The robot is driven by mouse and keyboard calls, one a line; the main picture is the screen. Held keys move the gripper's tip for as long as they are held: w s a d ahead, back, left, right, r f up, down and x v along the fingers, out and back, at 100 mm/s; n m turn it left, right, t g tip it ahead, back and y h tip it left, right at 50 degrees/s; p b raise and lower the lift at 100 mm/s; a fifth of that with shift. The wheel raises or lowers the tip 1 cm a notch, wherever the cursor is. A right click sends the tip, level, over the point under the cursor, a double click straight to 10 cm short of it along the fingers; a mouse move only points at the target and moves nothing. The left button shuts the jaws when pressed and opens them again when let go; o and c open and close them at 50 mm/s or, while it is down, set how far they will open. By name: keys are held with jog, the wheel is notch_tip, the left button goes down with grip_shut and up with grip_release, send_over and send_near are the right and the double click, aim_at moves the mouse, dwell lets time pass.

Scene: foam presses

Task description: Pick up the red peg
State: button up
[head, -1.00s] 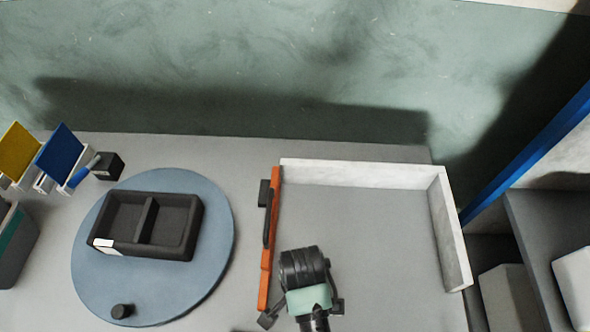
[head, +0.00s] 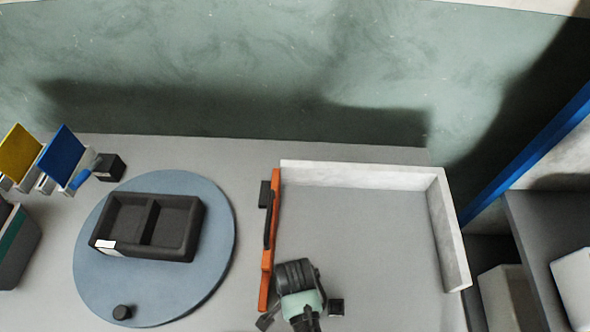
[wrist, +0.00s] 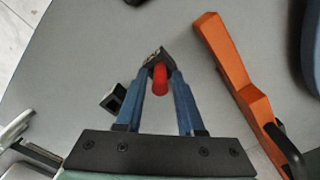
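The red peg (wrist: 159,79) shows in the wrist view between the two blue fingers of my gripper (wrist: 161,76). In the head view my wrist hides the peg, and the fingers do not show clearly.
An orange bar (head: 268,240) with a black handle stands left of my arm in the head view. Pale walls (head: 355,175) edge the bay. A small black block (head: 336,307) lies to the right. A blue turntable (head: 215,240) bears a black two-compartment tray (head: 150,250).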

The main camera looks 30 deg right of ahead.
grip_shut()
